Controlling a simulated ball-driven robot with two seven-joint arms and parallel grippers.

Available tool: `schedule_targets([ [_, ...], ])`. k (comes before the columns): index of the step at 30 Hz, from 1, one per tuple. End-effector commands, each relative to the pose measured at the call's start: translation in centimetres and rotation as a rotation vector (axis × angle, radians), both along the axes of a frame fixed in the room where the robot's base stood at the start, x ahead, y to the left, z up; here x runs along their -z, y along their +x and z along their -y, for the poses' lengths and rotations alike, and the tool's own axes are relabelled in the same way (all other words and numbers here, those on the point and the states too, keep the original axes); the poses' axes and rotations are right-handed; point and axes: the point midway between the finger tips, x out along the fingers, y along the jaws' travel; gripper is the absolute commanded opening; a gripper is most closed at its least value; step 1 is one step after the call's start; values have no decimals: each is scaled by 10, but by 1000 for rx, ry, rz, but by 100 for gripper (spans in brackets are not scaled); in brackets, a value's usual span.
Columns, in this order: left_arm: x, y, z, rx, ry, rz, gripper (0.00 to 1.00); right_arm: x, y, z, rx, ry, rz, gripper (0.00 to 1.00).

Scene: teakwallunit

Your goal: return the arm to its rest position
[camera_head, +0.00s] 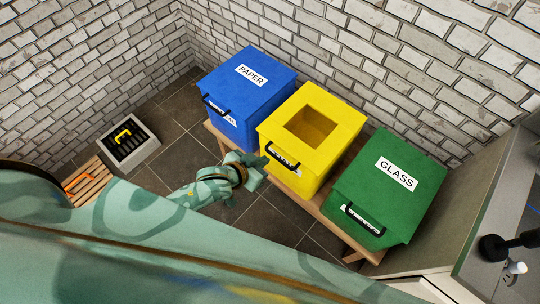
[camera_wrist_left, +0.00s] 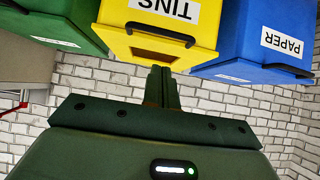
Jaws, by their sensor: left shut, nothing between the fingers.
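My left gripper (camera_head: 266,163) is in front of the yellow bin (camera_head: 340,127), near the bin's black handle. In the left wrist view its two fingers (camera_wrist_left: 161,72) are together with nothing between them, pointing at the yellow bin (camera_wrist_left: 118,46) labelled TINS. I cannot tell whether the fingertips touch the bin. My left arm reaches in from the left in the head view, with its teal-green links across the lower part. My right gripper is in neither view.
A blue PAPER bin (camera_head: 232,112) and a green GLASS bin (camera_head: 424,178) flank the yellow bin on a wooden bench (camera_head: 358,255). A grey crate (camera_head: 147,152) and a slatted wooden piece (camera_head: 93,178) stand left. Brick walls close the back. Dark floor tiles (camera_head: 268,222) lie bare in front.

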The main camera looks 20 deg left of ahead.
Motion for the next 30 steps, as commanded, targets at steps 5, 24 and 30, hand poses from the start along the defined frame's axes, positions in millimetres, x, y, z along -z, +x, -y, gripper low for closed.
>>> schedule_targets([
  [5, -21, -27, -10, 0, 0, 1, 0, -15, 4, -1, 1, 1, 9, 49],
  [24, 38, -63, -46, 52, 154, -69, 0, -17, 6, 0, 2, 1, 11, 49],
  [30, 166, -170, -105, 28, 307, -358, 0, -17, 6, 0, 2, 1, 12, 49],
])
